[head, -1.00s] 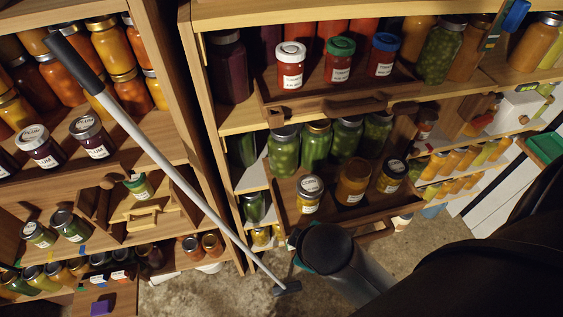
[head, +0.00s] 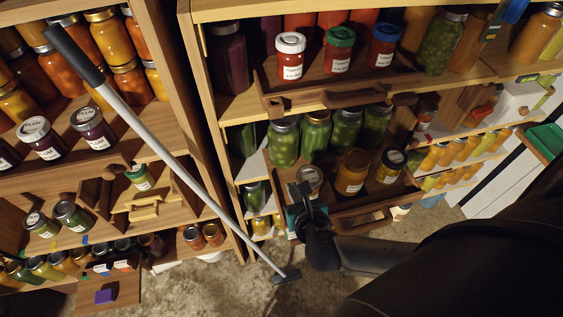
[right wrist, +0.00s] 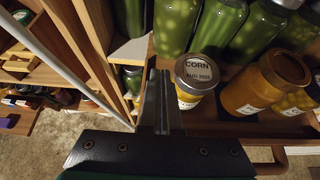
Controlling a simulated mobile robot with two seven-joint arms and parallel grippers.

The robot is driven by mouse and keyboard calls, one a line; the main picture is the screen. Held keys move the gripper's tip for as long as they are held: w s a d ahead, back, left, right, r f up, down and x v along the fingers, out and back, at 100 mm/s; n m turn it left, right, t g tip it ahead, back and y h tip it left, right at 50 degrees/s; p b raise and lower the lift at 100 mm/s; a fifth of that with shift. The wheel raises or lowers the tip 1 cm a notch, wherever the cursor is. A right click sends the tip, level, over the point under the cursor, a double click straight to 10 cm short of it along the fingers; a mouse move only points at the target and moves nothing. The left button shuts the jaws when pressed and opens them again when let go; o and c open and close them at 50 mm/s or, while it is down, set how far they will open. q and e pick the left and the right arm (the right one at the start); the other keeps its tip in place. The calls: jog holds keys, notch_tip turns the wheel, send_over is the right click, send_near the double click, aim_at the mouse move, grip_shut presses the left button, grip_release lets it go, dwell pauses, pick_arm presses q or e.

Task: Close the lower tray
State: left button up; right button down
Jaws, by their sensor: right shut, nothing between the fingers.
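The lower tray (head: 407,192) is a dark wooden tray sticking out of the right shelf unit, with a curved handle (head: 372,221) on its front. It carries a corn jar (head: 310,177), an orange jar (head: 352,170) and another dark-lidded jar (head: 390,166). My right gripper (head: 300,190) is at the tray's left front corner, in front of the corn jar and partly covering it. In the right wrist view, its fingers (right wrist: 160,88) are shut and empty, just left of the corn jar (right wrist: 195,78); contact cannot be told. My left gripper is not in view.
An upper tray (head: 290,103) with three tomato jars sits above, also with a handle. Green jars (head: 315,135) stand behind the lower tray. A long grey pole (head: 180,170) leans across the left. The floor (head: 230,285) below is open.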

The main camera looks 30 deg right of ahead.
jog(key=b, duration=0.1)
send_near(279, 158)
jog(key=f, duration=0.1)
jog(key=w+f, duration=0.1)
jog(key=f, duration=0.1)
jog(key=shift+w+d+f, duration=0.1)
jog(key=shift+w, duration=0.2)
jog(key=w, duration=0.3)
jog(key=shift+d, duration=0.35)
jog(key=shift+w+d, duration=0.1)
jog(key=shift+w, duration=0.25)
jog(key=w, duration=0.2)
jog(key=w+d+b, duration=0.1)
jog(key=w, duration=0.2)
jog(key=w+d, duration=0.1)
jog(key=w, duration=0.2)
jog(key=shift+s+a, duration=0.1)
jog(key=shift+s, duration=0.1)
